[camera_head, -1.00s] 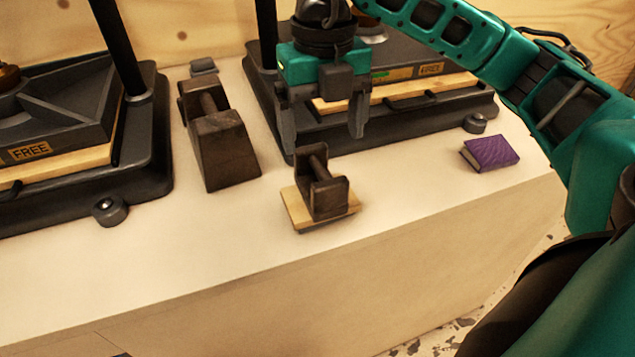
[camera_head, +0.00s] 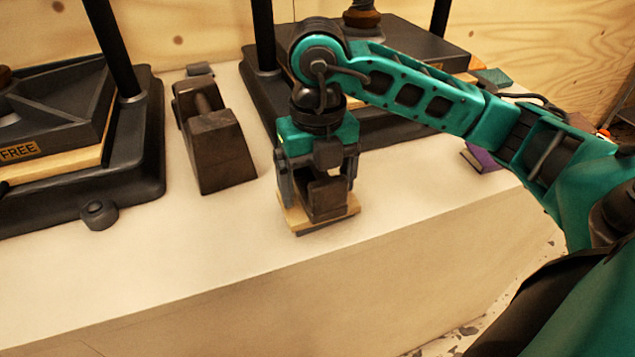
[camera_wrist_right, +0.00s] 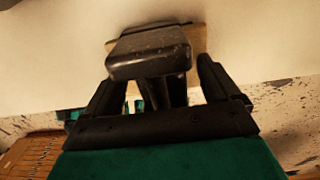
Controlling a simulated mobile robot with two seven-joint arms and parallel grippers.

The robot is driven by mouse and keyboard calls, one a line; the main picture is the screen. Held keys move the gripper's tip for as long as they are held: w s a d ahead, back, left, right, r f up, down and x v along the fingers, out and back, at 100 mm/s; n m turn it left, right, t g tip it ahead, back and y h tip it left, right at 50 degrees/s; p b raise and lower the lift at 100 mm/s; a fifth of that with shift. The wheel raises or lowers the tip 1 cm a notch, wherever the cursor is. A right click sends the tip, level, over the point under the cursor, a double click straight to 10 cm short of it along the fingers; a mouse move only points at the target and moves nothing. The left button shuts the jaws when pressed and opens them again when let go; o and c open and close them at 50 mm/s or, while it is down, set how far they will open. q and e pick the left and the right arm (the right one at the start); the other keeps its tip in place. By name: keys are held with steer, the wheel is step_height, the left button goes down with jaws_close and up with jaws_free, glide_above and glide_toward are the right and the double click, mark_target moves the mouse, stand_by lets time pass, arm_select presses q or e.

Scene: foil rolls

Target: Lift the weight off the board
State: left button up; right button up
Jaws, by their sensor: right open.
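The small dark metal weight (camera_head: 327,201) with a bar handle sits on the light wooden board (camera_head: 325,222) near the table's front edge. My right gripper (camera_head: 318,190) points down over the weight, with its fingers on either side of it. In the right wrist view the weight (camera_wrist_right: 150,62) lies between the spread fingers of the gripper (camera_wrist_right: 155,85), and part of the board (camera_wrist_right: 195,45) shows behind it. The jaws are open. The gripper hides the weight's handle in the head view. My left gripper is not in view.
A larger dark weight (camera_head: 220,150) stands to the left on the pale table (camera_head: 150,270). Black presses stand behind, one at the left (camera_head: 140,150) and one at the back right (camera_head: 400,125). A purple book (camera_head: 480,160) lies at the right, partly behind my arm.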

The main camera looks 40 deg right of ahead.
jaws_close()
stand_by(0.8)
steer(key=shift+r, duration=0.1)
